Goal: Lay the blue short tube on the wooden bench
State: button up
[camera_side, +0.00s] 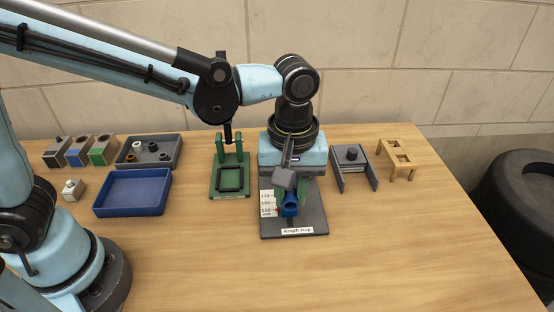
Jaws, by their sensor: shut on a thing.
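The blue short tube (290,206) is at the grey length stop (312,220), with its open round end facing the camera. My gripper (289,191) points down from above and is shut on the tube. The fingertips are partly hidden by a grey block in front of them. Whether the tube still touches the length stop cannot be told. The wooden bench (390,245) is the broad light-brown top under everything, with bare wood in front and to the right.
A green frame fixture (217,191) stands left of the length stop. A grey bracket (344,183) and a small wooden stand (412,146) with square holes are to its right. A blue tray (103,211), a grey tray (176,162) and several small blocks are at left.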

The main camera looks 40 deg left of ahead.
jog(key=w+a+r+m, duration=0.1)
jog(key=a+r+m, duration=0.3)
jog(key=a, duration=0.6)
jog(key=a+r+m, duration=0.4)
jog(key=a, duration=0.5)
jog(key=m+h, duration=0.2)
jog(key=m, duration=3)
send_over(209, 271)
notch_tip(209, 271, down, 10)
jog(key=shift+t, duration=0.4)
jog(key=shift+s+a+f, duration=0.1)
jog(key=shift+a+f, duration=0.05)
jog(key=shift+f, duration=1.7)
jog(key=shift+s+a+f, duration=0.1)
jog(key=shift+f, duration=1.7)
jog(key=shift+f, duration=0.35)
jog(key=shift+f, duration=0.2)
